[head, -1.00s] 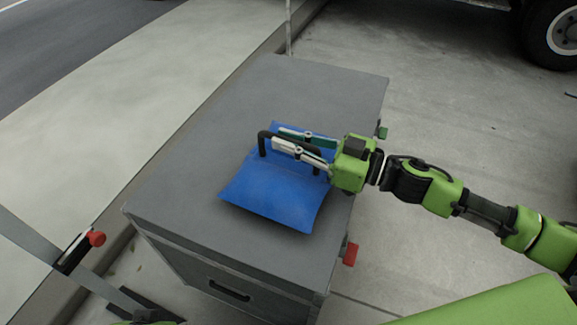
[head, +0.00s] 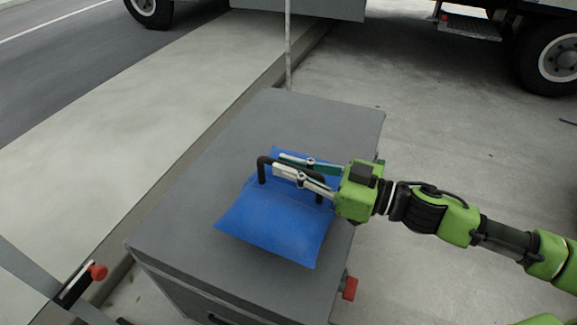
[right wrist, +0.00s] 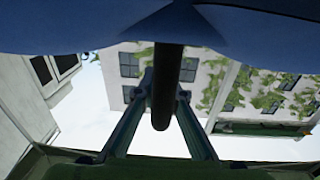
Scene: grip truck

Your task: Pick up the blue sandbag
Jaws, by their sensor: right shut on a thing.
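The blue sandbag (head: 275,224) is a flat blue cushion with a black handle (head: 262,172), over the grey box (head: 230,140) in the head view. My right gripper (head: 280,163) reaches in from the right and is shut on the handle. In the right wrist view the bag (right wrist: 90,25) fills the top edge, and the black handle (right wrist: 165,90) runs between the two fingers. The bag looks slightly raised off the box lid, but the gap under it is hard to see. My left gripper is not in view.
The grey box has a red knob (head: 349,288) at its right side. A grey bar with a red knob (head: 97,271) is at the lower left. A thin pole (head: 288,50) stands behind the box. A truck wheel (head: 558,58) is at the upper right. Open pavement (head: 440,120) lies right of the box.

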